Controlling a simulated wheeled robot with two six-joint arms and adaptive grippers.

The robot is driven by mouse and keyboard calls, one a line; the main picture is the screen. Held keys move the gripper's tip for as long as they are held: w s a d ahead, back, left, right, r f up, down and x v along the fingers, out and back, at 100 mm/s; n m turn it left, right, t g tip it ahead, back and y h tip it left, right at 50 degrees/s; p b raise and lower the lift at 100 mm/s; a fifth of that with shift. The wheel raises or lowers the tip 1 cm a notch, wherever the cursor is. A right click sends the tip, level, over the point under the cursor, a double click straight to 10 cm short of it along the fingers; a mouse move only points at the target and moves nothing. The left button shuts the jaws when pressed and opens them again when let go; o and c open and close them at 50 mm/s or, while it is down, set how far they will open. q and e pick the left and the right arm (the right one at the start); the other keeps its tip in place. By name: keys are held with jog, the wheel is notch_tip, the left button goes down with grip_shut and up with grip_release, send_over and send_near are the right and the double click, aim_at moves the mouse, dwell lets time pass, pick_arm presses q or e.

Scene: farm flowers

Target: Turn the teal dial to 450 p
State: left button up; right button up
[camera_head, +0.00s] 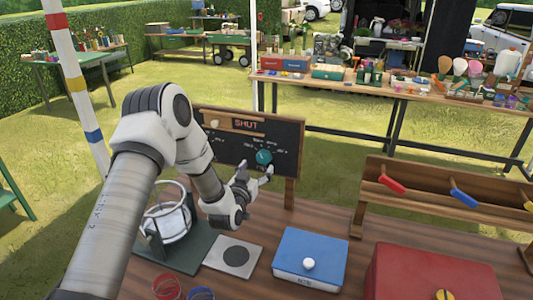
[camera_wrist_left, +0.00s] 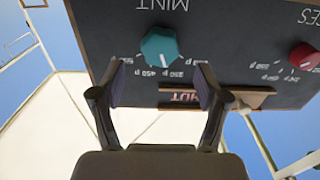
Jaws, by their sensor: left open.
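The teal dial (camera_head: 264,156) sits on the dark upright board (camera_head: 225,150) and also shows in the left wrist view (camera_wrist_left: 160,47), where the board appears upside down under the word MINT. Its white pointer mark points down in the wrist picture, among small price labels including 450 p; I cannot tell exactly which label it meets. My left gripper (camera_head: 255,174) is open and empty just in front of the board, near the dial. In the wrist view the left gripper (camera_wrist_left: 160,85) has its fingertips spread to either side, just below the dial and apart from it.
A red dial (camera_wrist_left: 304,57) is on the same board. A wooden strip sign reading SHUT (camera_head: 246,124) is along the board. On the table are a blue box (camera_head: 311,258) with a white knob, a red box (camera_head: 425,275) and a wooden rack (camera_head: 450,190). Open air surrounds the board.

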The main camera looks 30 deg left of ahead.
aim_at(262, 157)
pick_arm(q)
jog(key=shift+w+a+r+p, duration=0.1)
jog(key=shift+w+r+p, duration=0.1)
jog(key=shift+w+r, duration=0.25)
jog(key=shift+w+a+r+p, duration=0.1)
jog(key=shift+w+r+p, duration=0.1)
jog(key=shift+w, duration=0.45)
jog(key=w, duration=0.2)
jog(key=w+a+f, duration=0.1)
jog(key=shift+w+f, duration=0.2)
jog(key=shift+w, duration=0.05)
jog(key=shift+s+r, duration=0.2)
jog(key=shift+r, duration=0.05)
jog(key=shift+s+d+r, duration=0.1)
jog(key=shift+s, duration=0.05)
jog(key=c, duration=1.1)
jog(key=shift+c, duration=0.3)
pick_arm(e)
jog(key=shift+s+r, duration=0.35)
jog(key=shift+r, duration=0.45)
